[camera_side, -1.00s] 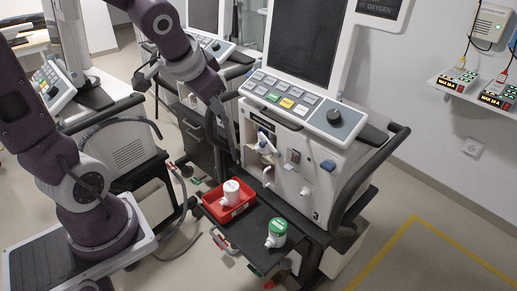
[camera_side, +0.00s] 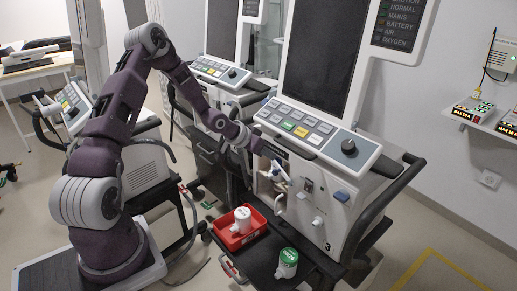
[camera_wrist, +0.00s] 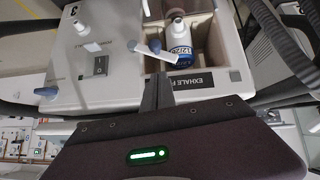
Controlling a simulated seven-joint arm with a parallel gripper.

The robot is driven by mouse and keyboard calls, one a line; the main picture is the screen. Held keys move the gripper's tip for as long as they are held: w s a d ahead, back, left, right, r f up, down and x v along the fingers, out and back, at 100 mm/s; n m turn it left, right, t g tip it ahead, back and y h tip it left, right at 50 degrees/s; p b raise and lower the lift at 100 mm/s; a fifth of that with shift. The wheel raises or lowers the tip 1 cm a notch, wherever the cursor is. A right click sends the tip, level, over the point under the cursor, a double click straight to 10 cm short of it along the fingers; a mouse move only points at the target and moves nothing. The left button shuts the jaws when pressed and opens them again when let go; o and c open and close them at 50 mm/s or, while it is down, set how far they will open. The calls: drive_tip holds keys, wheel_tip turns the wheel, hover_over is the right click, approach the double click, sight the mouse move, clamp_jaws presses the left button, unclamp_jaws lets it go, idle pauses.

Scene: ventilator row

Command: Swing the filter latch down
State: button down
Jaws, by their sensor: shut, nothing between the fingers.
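The filter latch is a white lever with a blue hub (camera_wrist: 155,46). It lies across the mouth of the filter bay on the ventilator front, and also shows in the side view (camera_side: 281,172). In the side view my gripper (camera_side: 268,151) is at the upper left of the bay. Whether it touches the latch I cannot tell.
A blue knob (camera_wrist: 47,91) and a white port (camera_wrist: 80,27) stick out of the ventilator front beside the bay.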

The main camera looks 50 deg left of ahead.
sight(277, 169)
drive_tip(key=shift+w+d+f, duration=0.15)
drive_tip(key=shift+f, duration=1)
drive_tip(key=shift+w+d+f, duration=0.1)
drive_tip(key=shift+f, duration=1)
drive_tip(key=shift+a+f, duration=0.4)
drive_tip(key=shift+a, duration=0.1)
drive_tip(key=shift+s+a+f, duration=0.1)
drive_tip(key=shift+a+f, duration=0.3)
drive_tip(key=shift+f, duration=0.25)
drive_tip(key=shift+s+a+f, duration=0.1)
drive_tip(key=shift+a+f, duration=0.3)
drive_tip(key=shift+f, duration=0.35)
